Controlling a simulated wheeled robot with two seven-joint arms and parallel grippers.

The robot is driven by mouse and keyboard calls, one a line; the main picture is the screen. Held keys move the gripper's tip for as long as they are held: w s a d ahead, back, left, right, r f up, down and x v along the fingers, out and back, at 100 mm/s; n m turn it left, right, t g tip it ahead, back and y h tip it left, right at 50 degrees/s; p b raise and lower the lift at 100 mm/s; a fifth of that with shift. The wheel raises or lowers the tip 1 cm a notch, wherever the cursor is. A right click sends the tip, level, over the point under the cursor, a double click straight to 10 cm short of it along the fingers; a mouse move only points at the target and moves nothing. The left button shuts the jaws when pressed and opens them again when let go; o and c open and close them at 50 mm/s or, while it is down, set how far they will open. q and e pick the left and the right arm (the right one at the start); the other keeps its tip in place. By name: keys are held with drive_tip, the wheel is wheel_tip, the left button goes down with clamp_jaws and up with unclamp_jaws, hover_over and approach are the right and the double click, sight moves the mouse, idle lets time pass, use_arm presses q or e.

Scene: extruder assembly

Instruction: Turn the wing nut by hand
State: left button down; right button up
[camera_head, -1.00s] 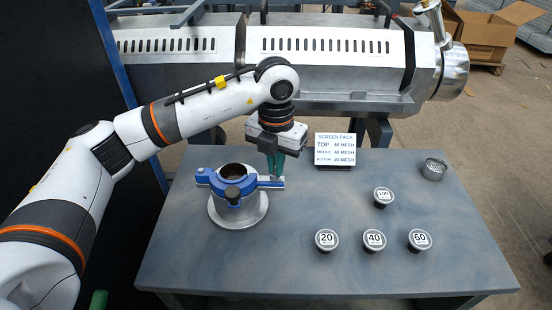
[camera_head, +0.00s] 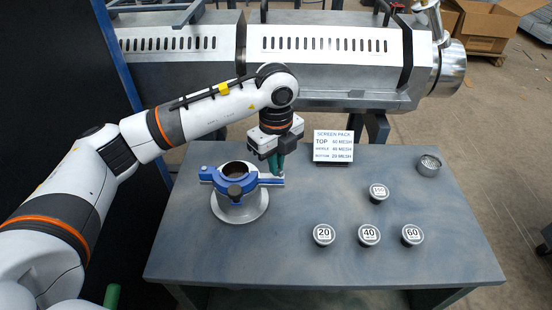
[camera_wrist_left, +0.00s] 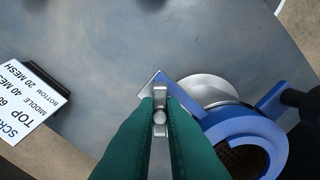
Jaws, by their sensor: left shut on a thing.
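The wing nut (camera_wrist_left: 160,116) is a small silver piece at the end of a blue clamp (camera_wrist_left: 240,132), and it shows between the green fingertips in the left wrist view. The blue clamp (camera_head: 238,184) sits around a silver cylinder on a round base (camera_head: 240,212) at the table's left. My left gripper (camera_head: 276,165) points down at the clamp's right end and is shut on the wing nut; it also shows in the left wrist view (camera_wrist_left: 160,118). In the head view its fingers hide most of the wing nut. My right gripper is not in view.
Pucks marked 20 (camera_head: 323,235), 40 (camera_head: 369,235), 60 (camera_head: 412,235) and 100 (camera_head: 378,193) stand on the grey table (camera_head: 300,270). A screen pack sign (camera_head: 333,146) is right of the gripper. A metal cup (camera_head: 428,165) stands at the back right. The extruder (camera_head: 330,60) is behind.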

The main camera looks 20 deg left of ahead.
use_arm(q)
drive_tip(key=c, duration=1.6)
unclamp_jaws()
drive_tip(key=shift+r+p, duration=0.75)
drive_tip(key=shift+r, duration=0.3)
